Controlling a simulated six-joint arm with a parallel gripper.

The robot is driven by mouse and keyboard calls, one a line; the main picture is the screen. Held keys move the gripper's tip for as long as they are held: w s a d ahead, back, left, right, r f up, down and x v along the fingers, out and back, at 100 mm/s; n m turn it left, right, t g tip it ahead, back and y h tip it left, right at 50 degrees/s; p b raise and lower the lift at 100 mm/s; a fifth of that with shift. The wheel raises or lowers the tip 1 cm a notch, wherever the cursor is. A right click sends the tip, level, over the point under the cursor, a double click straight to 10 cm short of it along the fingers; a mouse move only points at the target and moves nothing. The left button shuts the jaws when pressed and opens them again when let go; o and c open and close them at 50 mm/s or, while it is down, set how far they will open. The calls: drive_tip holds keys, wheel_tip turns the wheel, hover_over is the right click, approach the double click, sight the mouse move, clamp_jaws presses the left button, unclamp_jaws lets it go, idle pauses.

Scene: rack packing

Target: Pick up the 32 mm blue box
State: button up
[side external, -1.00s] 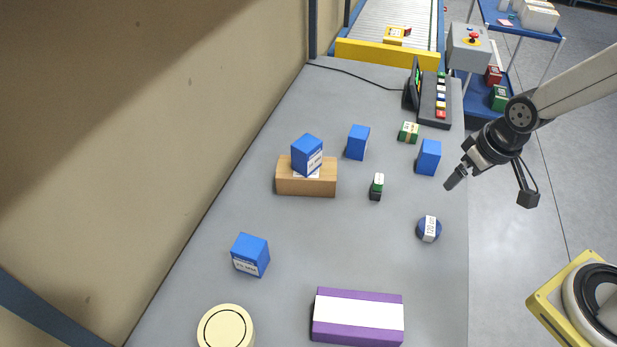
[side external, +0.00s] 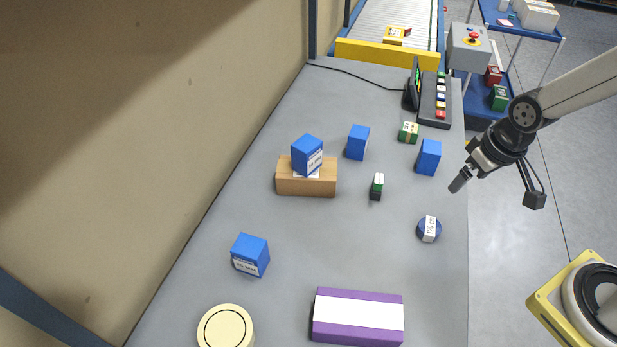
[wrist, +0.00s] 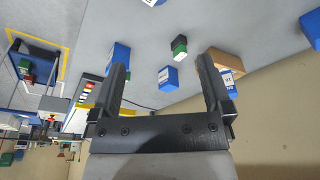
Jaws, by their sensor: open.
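Several blue boxes are in the side view: one on a wooden block (side external: 306,184), box (side external: 307,154); one behind it (side external: 357,142); one near the table's right edge (side external: 428,157); one at the front left (side external: 250,255). Their label print is too small to tell which is 32 mm. My gripper (side external: 459,184) is open and empty, above the right table edge, apart from every box. In the wrist view, one blue box (wrist: 168,79) shows between the fingers (wrist: 165,62) in the distance. Another blue box (wrist: 121,55) is partly hidden by the left finger.
A green and black item (side external: 376,187), a blue round tin (side external: 429,229), a green box (side external: 408,132), a purple and white box (side external: 357,318) and a cream round container (side external: 225,327) stand on the table. A control panel (side external: 434,98) is at the back.

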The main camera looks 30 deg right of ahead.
idle(0.4)
drive_tip(key=m+t+y, duration=0.6)
drive_tip(key=m+y, duration=0.4)
drive_tip(key=m, duration=1.6)
approach(429, 157)
drive_tip(key=w, duration=0.1)
drive_tip(key=w+f, duration=0.1)
drive_tip(key=shift+w+a+f, duration=0.1)
drive_tip(key=shift+w+f, duration=0.15)
drive_tip(key=shift+w, duration=0.1)
drive_tip(key=shift+w+d+f+m+t, duration=0.1)
drive_tip(key=shift+d+m+t, duration=0.3)
drive_tip(key=shift+d, duration=0.1)
drive_tip(key=shift+x, duration=1.35)
